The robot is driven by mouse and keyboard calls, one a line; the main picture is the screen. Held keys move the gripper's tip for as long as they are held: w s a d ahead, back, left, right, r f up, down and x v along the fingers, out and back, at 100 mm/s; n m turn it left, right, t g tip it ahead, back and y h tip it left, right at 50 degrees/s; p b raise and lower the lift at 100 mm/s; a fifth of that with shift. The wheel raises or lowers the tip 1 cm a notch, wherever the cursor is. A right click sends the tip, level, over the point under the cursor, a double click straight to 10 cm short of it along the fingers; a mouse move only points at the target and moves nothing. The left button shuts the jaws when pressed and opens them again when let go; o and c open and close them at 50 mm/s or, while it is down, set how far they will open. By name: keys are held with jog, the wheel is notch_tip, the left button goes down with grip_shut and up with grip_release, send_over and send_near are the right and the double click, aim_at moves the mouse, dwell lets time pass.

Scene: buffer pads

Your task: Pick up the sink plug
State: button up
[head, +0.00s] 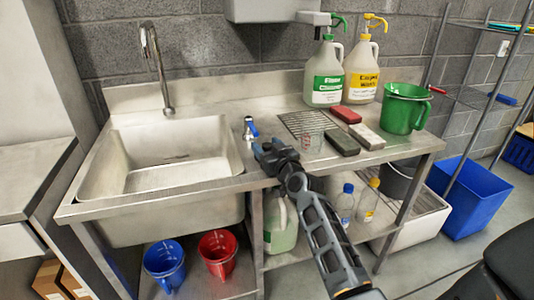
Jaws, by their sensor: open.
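I cannot make out a sink plug for certain in the head view. The steel sink basin (120,165) is at the left of the bench, with a small dark mark (176,157) on its far inner wall. A small blue and chrome fitting (250,129) stands on the counter just right of the basin. My gripper (262,150) is open over the counter's front part, right of the basin and nearer than the fitting. It hides a patch of the counter, and nothing shows between its fingers.
A clear cup (311,141), several pads, including a red pad (345,114) and a white pad (368,137), and a green jug (405,108) are on the counter right of my gripper. Jugs (326,75) stand behind. A tall tap (156,60) rises behind the basin. Buckets (165,262) sit below.

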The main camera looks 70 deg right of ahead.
jog(key=c, duration=1.1)
jog(key=shift+r, duration=0.15)
